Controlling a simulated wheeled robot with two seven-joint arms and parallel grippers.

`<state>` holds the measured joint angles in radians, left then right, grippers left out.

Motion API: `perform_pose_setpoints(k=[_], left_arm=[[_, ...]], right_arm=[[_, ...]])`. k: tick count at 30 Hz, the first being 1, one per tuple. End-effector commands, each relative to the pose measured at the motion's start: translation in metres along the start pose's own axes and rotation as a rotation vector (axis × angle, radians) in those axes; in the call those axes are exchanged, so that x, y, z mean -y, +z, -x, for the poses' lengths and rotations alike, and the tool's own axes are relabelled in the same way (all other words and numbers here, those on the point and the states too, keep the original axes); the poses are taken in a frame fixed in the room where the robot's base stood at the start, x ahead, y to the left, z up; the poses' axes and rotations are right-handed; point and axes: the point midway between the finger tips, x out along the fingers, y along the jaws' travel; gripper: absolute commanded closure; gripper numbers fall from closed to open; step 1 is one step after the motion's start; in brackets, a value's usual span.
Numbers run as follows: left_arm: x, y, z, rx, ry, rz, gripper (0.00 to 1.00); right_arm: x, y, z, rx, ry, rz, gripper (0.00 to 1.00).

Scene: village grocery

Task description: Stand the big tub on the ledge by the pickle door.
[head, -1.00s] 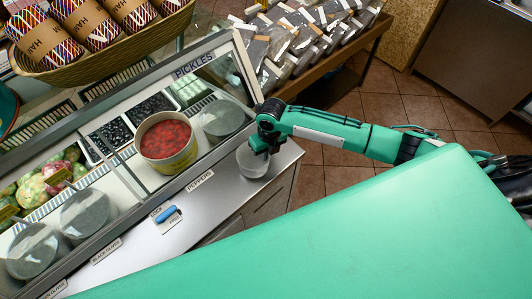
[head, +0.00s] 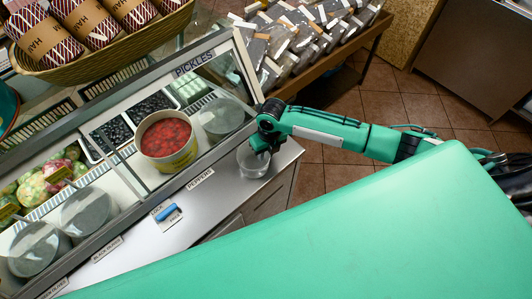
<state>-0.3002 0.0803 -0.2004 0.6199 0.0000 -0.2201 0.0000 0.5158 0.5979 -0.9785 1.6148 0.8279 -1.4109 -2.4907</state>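A clear round tub (head: 252,163) is at the right end of the steel ledge (head: 222,192), in front of the display case. It looks upright. My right gripper (head: 262,146) points down at the tub's rim, with its fingers partly over the rim. I cannot tell whether they are closed on it, or whether the tub's base touches the ledge. The case's right glass door (head: 208,80) carries the sign PICKLES (head: 194,63). My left gripper is not in view.
Inside the case stand a tub of red food (head: 167,140), grey-lidded tubs (head: 221,118) and trays of dark olives (head: 151,106). A wicker basket (head: 100,64) sits on top. A table of packets (head: 300,45) stands behind.

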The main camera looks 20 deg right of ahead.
Motion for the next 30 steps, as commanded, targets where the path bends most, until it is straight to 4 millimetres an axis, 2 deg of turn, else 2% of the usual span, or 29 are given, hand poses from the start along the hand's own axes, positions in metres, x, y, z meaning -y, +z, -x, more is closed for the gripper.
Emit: perform_pose_setpoints(k=[15, 21, 30], left_arm=[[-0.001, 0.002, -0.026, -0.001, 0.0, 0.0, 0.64], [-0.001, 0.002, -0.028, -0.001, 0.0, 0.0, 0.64], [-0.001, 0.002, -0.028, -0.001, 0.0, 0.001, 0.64]], right_arm=[[0.001, 0.001, 0.097, 0.004, -0.001, 0.001, 0.75], [0.0, 0.0, 0.114, 0.001, -0.001, 0.001, 0.75], [0.0, 0.0, 0.115, 0.0, 0.0, 0.0, 0.75]])
